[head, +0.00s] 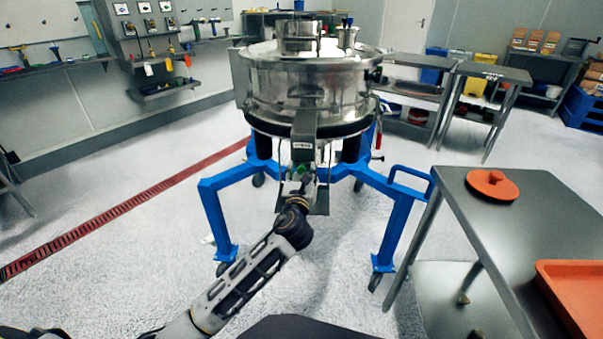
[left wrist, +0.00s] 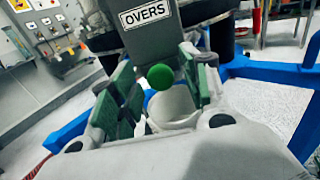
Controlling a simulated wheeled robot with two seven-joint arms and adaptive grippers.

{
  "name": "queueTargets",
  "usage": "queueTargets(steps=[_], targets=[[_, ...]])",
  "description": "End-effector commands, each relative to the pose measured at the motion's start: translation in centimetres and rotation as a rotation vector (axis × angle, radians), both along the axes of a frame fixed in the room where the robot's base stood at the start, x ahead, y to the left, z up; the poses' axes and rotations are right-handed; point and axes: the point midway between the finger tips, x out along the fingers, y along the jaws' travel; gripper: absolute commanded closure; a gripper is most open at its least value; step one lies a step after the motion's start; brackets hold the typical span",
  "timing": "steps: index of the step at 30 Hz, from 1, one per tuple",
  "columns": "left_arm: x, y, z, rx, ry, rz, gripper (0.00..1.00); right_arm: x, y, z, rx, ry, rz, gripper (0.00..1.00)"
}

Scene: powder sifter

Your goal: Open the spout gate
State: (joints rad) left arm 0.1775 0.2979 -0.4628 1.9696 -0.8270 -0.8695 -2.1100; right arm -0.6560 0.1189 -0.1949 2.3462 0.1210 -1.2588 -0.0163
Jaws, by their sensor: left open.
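The powder sifter (head: 300,85) is a round steel drum on a blue wheeled frame. Its grey spout (head: 305,126) points toward me; in the left wrist view the spout (left wrist: 152,42) bears an "OVERS" label. A round green knob (left wrist: 160,77) shows just below the spout, and as a small green spot in the head view (head: 302,171). My left gripper (head: 298,184) is at the spout's lower end. In the left wrist view its open green-padded fingers (left wrist: 159,88) stand either side of the knob, apart from it. The gate plate itself is not clearly visible. My right gripper is out of view.
A blue frame leg (head: 215,215) stands left of my left arm and another (head: 398,225) right of it. A steel table (head: 500,235) at the right holds an orange lid (head: 492,184) and an orange tray (head: 575,290). Floor around the frame is clear.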

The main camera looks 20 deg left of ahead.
Motion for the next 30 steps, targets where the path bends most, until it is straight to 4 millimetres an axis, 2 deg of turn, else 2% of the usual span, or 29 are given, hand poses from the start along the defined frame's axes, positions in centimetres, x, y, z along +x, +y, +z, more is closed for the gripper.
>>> queueTargets(steps=[9,17,20,28,30], targets=[[1.3,0.3,0.0,0.0,0.0,0.001,0.53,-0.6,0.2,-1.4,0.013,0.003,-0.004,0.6],[1.3,0.3,0.0,0.0,0.0,0.001,0.53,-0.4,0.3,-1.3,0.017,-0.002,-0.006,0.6],[1.3,0.3,0.0,0.0,0.0,0.001,0.63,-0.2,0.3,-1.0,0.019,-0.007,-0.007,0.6],[1.3,0.3,0.0,0.0,0.0,0.001,0.98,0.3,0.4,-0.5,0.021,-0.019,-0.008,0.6],[1.3,0.3,0.0,0.0,0.0,0.0,1.0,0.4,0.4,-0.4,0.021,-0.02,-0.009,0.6]])
